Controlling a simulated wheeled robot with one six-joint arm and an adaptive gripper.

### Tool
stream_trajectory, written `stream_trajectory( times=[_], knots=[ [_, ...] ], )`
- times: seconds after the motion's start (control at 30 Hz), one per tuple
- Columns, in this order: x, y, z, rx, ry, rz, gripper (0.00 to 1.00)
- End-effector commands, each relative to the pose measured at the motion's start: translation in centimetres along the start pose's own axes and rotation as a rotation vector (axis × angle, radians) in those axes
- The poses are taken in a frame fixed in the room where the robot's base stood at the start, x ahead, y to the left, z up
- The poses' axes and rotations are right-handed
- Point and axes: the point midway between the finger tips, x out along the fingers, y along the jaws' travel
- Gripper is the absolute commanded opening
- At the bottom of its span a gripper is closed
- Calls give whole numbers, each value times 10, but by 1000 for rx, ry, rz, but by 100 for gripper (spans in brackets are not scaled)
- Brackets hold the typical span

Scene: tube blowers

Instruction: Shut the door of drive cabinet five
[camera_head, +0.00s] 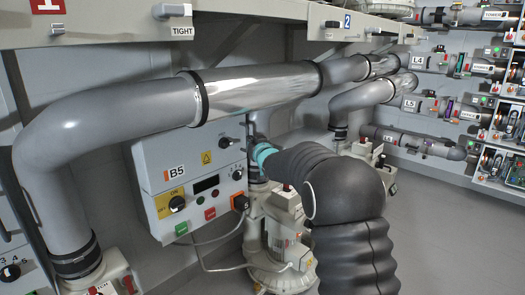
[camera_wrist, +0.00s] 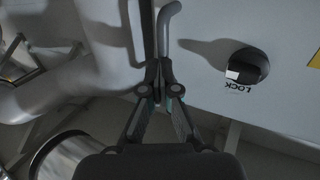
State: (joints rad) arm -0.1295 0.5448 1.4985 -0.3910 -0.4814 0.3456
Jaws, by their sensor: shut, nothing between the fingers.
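The drive cabinet (camera_head: 180,148) labelled B5 is a pale grey box left of centre in the head view, below the large pipe. Its front has a door panel (camera_wrist: 215,25) with a black LOCK knob (camera_wrist: 247,66), upside down in the wrist view. A bent grey handle rod (camera_wrist: 168,22) runs beside a dark vertical edge of the panel. My gripper (camera_wrist: 157,72) is shut and empty, its tips close to the rod's lower end; contact cannot be told. In the head view my gripper (camera_head: 252,143) is at the cabinet's right edge, partly hidden. How far the door stands open is unclear.
A grey pipe with a shiny sleeve (camera_head: 258,88) passes above the cabinet. A pale blower unit (camera_head: 276,235) with cables stands below my arm. Open floor (camera_head: 440,220) lies to the right.

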Motion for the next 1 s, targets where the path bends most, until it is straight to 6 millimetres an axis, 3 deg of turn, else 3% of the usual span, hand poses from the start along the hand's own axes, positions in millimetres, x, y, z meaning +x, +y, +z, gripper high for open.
stream_trajectory(
  times=[0.27, 0.73, 1.0],
  knots=[
    [-14, 7, -6, 1, 12, 2, 0],
    [-99, 25, -5, -1, 7, -5, 0],
    [-126, 32, -4, -3, 6, -6, 0]
  ],
)
